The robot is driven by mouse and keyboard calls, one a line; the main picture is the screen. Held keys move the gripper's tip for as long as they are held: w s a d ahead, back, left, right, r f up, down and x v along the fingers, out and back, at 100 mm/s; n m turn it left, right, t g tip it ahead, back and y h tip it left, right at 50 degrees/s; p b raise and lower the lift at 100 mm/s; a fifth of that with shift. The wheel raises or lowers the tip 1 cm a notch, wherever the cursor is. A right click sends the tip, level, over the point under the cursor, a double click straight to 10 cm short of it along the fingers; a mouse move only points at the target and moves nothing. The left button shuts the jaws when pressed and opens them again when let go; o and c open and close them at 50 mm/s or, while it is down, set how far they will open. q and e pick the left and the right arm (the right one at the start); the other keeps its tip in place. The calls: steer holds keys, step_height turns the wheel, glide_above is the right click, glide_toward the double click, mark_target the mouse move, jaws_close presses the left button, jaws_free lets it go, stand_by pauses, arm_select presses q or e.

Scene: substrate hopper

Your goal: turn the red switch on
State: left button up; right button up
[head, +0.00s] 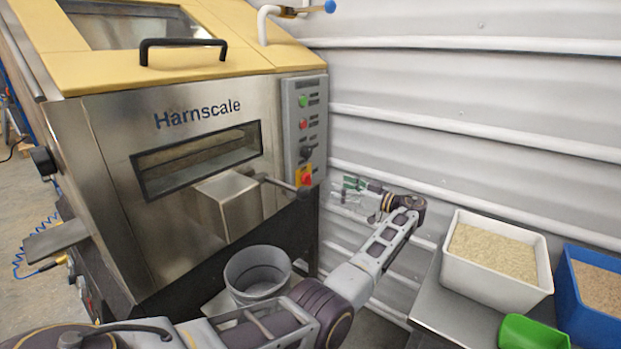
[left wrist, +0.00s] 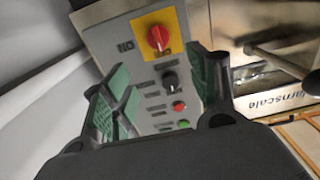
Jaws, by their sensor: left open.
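The red switch (head: 306,178) is a red knob on a yellow plate at the bottom of the grey control panel (head: 291,120), on the right side of the machine front. In the left wrist view the red switch (left wrist: 158,38) shows at the top, beyond the fingertips. My left gripper (head: 347,190) is open and empty, to the right of the panel and apart from it. In the left wrist view the open fingers of the left gripper (left wrist: 158,72) frame the panel (left wrist: 112,35). My right gripper is not in view.
A black knob (left wrist: 170,80), a red button (left wrist: 179,106) and a green button (left wrist: 183,124) share the panel. A metal lever (head: 278,184) sticks out left of the switch. A grey bucket (head: 258,274) stands below; a white tub (head: 494,258) is at right. The ribbed wall is close behind.

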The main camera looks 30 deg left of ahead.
mark_target(311, 177)
arm_select(q)
steer(key=a+b, duration=0.1)
steer(key=a, duration=0.3)
steer(key=a+b, duration=0.1)
steer(key=a, duration=0.4)
steer(key=w+a, duration=0.1)
steer(key=a, duration=0.3)
steer(key=shift+a+b, duration=0.3)
steer(key=shift+b, duration=0.1)
steer(key=shift+c, duration=0.4)
steer(key=c, duration=0.9)
steer(key=shift+o, duration=0.2)
